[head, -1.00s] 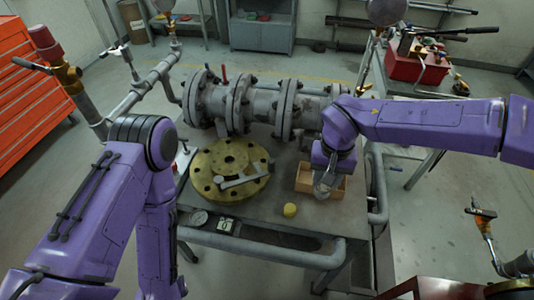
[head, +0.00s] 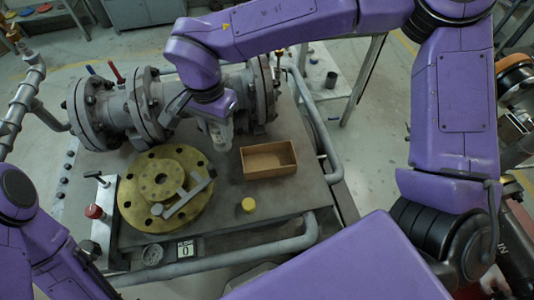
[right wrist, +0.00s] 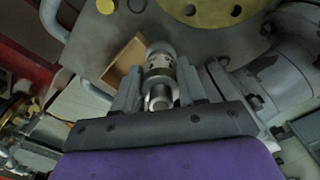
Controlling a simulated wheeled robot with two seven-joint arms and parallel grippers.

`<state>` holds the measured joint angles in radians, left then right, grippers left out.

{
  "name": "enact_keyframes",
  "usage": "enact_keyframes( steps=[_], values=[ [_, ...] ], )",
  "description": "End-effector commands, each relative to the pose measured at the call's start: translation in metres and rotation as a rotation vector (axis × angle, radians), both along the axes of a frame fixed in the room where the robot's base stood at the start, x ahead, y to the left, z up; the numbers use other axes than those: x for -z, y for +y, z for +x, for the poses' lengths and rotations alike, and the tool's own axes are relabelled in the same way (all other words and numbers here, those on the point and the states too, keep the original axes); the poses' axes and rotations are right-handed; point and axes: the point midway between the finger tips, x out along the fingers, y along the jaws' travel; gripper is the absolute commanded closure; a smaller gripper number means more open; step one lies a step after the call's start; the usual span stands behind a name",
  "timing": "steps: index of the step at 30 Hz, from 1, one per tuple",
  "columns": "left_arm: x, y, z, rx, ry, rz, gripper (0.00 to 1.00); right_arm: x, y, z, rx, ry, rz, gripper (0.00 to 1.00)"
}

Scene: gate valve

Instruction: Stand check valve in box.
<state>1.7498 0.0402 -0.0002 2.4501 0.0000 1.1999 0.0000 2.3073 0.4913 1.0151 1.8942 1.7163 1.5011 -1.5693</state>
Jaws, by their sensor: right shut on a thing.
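The check valve (right wrist: 161,72), a small metal cylinder with a rounded pale end and dark holes round a band, is between the fingers of my right gripper (right wrist: 155,90) in the right wrist view. In the head view my right gripper (head: 222,138) points down just left of the box, above the table by the big pipe. Its fingers and the valve are small there. The open wooden box (head: 268,160) stands on the table, and its inside looks empty. In the right wrist view the box (right wrist: 122,70) is partly hidden behind a finger. My left gripper is out of view.
A yellow flange (head: 135,205) with a grey tool on it lies left of the box. A small yellow cap (head: 248,204) sits in front of the box. The flanged grey pipe (head: 150,105) runs along the table's back. A rail (head: 220,247) edges the front.

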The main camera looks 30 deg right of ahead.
Motion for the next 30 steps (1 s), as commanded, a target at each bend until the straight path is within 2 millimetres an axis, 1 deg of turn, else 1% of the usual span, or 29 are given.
enact_keyframes(
  steps=[1,6,9,12,19,21,24,30],
  values=[
    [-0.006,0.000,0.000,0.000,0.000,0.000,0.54,0.002,-0.016,-0.003,0.005,0.002,0.002,1.00],
    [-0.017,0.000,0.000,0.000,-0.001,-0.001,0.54,0.023,-0.065,-0.015,0.004,0.002,0.005,1.00],
    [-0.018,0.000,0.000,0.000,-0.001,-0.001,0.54,0.050,-0.082,-0.018,0.001,0.003,0.003,1.00],
    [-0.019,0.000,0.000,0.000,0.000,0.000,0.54,0.066,-0.095,-0.021,-0.001,0.001,0.002,1.00],
    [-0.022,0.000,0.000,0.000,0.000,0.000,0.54,0.087,-0.112,-0.024,0.001,0.002,0.002,1.00],
    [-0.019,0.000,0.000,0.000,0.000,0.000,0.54,0.102,-0.111,-0.024,-0.002,0.003,0.000,1.00],
    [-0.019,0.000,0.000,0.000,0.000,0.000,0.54,0.116,-0.111,-0.024,-0.001,0.001,0.002,1.00],
    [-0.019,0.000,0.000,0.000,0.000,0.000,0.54,0.116,-0.110,-0.023,-0.001,-0.002,0.001,1.00]
  ],
)
